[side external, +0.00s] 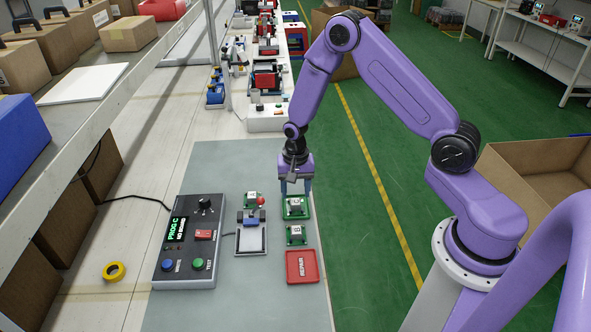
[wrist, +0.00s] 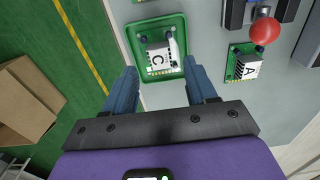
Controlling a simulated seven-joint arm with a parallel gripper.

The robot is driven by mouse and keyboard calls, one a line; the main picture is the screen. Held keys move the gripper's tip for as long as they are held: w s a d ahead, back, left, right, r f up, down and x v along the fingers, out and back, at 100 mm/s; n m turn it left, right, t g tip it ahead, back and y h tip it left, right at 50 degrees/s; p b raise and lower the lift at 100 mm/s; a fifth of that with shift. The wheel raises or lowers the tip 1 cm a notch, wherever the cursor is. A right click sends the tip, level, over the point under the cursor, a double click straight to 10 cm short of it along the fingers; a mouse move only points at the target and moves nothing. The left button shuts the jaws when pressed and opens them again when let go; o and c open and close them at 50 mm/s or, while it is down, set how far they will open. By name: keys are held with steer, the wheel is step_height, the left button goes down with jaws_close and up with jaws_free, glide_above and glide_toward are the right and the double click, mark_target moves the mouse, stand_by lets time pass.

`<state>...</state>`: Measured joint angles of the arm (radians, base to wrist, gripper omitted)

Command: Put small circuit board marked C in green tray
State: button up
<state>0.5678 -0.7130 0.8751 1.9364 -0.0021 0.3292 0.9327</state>
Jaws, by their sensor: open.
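The small circuit board marked C (wrist: 157,58) lies in the green tray (wrist: 134,34) in the wrist view, somewhat tilted in the picture. In the side view the green tray (side external: 287,214) holds this board (side external: 296,204) on the grey mat. My gripper (side external: 296,187) is open and empty, pointing down just above the tray. In the wrist view its two fingers (wrist: 158,70) stand apart on either side of the tray's near end, with nothing between them gripped. I cannot tell the exact height of the fingertips over the tray.
A board marked A (wrist: 246,66) lies beside a fixture with a red ball knob (wrist: 264,31). Another green board (side external: 296,235) lies between the green tray and the red REPAIR tray (side external: 302,267). A control box (side external: 190,240) reading PROG C, NO BOARD stands left.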

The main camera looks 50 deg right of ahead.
mark_target(296, 201)
steer(key=s+a+r+n, duration=0.2)
steer(key=a+r, duration=0.1)
steer(key=r, duration=0.4)
steer(key=s+a+r+n, duration=0.2)
steer(key=r, duration=0.4)
steer(key=s+a+r+n, duration=0.1)
steer(key=s+r+n, duration=0.4)
steer(key=s, duration=0.8)
steer(key=s+a+r+n, duration=0.1)
steer(key=s+r+n, duration=0.4)
steer(key=s+n, duration=0.7)
steer(key=shift+s+a+n, duration=0.2)
steer(key=shift+s+n, duration=0.1)
steer(key=shift+s, duration=0.15)
